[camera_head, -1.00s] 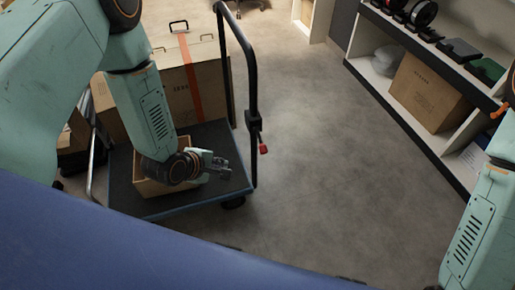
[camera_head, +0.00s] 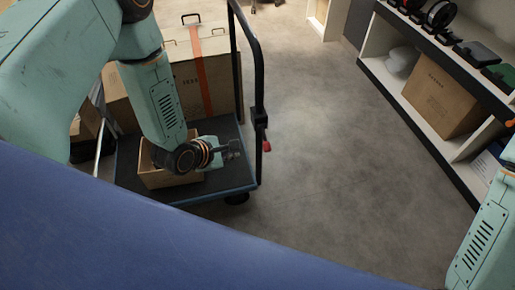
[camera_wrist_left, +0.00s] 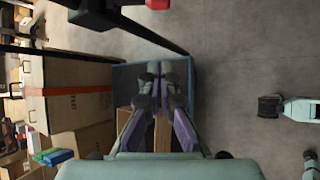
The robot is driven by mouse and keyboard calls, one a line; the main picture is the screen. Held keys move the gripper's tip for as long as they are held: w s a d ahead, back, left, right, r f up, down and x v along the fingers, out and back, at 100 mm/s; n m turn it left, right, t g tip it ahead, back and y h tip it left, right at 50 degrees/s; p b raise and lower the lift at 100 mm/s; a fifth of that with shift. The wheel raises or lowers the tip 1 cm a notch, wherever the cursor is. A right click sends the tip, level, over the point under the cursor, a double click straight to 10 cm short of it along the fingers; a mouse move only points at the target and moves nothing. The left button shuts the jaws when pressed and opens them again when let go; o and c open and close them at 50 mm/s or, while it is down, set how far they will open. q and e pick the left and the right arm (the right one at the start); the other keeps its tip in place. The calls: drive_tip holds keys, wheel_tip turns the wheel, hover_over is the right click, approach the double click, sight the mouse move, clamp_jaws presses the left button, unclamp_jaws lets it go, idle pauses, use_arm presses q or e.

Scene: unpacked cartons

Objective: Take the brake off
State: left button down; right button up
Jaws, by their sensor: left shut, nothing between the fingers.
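The brake is a small red-tipped lever (camera_head: 266,146) on a black clamp at the upright of the cart's black handle frame (camera_head: 259,90). A red end (camera_wrist_left: 157,4) also shows at the top edge of the left wrist view. My left gripper (camera_head: 235,149) is just left of the lever, over the cart deck, and apart from it. Its fingers (camera_wrist_left: 160,78) are shut and empty in the left wrist view. My right arm (camera_head: 482,240) enters at the lower right; its gripper is not in view.
A shelf with a carton (camera_head: 437,95) stands at the right. The floor between is clear.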

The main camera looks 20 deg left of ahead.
sight(265, 138)
use_arm(q)
drive_tip(key=b+x, duration=0.4)
drive_tip(key=x, duration=0.6)
drive_tip(key=shift+d+r, duration=1.4)
drive_tip(key=shift+d, duration=0.1)
drive_tip(key=shift+r, duration=0.1)
drive_tip(key=shift+s+r, duration=0.1)
drive_tip(key=shift+r, duration=0.05)
